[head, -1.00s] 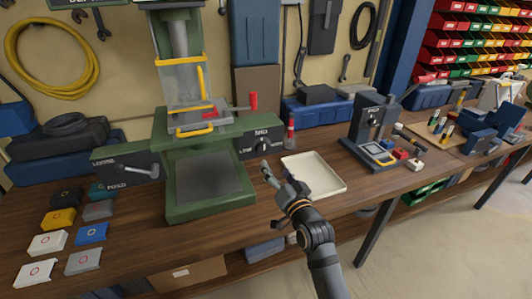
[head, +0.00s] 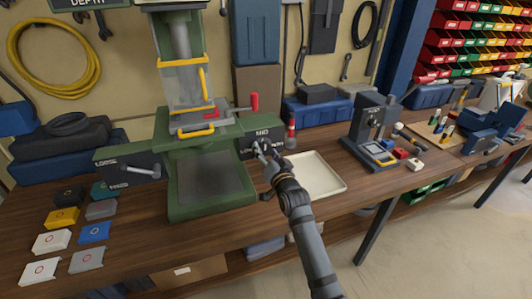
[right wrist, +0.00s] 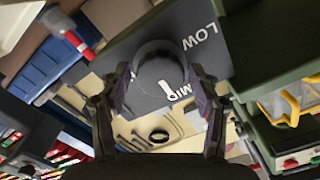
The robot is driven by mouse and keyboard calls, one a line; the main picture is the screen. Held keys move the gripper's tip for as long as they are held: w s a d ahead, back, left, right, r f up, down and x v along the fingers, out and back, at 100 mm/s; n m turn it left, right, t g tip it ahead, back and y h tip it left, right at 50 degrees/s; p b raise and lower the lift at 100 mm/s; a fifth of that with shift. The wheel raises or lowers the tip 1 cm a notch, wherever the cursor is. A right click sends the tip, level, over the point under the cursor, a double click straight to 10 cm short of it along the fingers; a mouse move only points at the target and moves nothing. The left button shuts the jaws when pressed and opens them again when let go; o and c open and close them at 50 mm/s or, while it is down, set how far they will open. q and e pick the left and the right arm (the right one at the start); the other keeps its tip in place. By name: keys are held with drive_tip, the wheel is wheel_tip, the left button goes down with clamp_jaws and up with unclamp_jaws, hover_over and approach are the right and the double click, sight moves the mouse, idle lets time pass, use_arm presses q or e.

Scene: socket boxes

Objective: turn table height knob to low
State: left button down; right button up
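The green press (head: 185,145) stands on the bench. Its dark panel (head: 250,141) on the right carries a knob and a MID label. In the right wrist view the round dark knob (right wrist: 153,82) has a white mark pointing towards MID, with LOW printed further along the panel (right wrist: 225,60). My right gripper (head: 263,152) is at the panel and covers most of the knob in the head view. In the right wrist view its fingers (right wrist: 158,82) are spread, one on each side of the knob. I cannot tell whether they touch it. My left gripper is out of view.
A cream tray (head: 325,183) lies just right of my right arm. A red-topped bottle (head: 291,133) stands behind it. A lever (head: 145,170) and several coloured covers are at the left. A small dark press (head: 372,135) stands further right.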

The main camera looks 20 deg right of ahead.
drive_tip(key=c, duration=0.8)
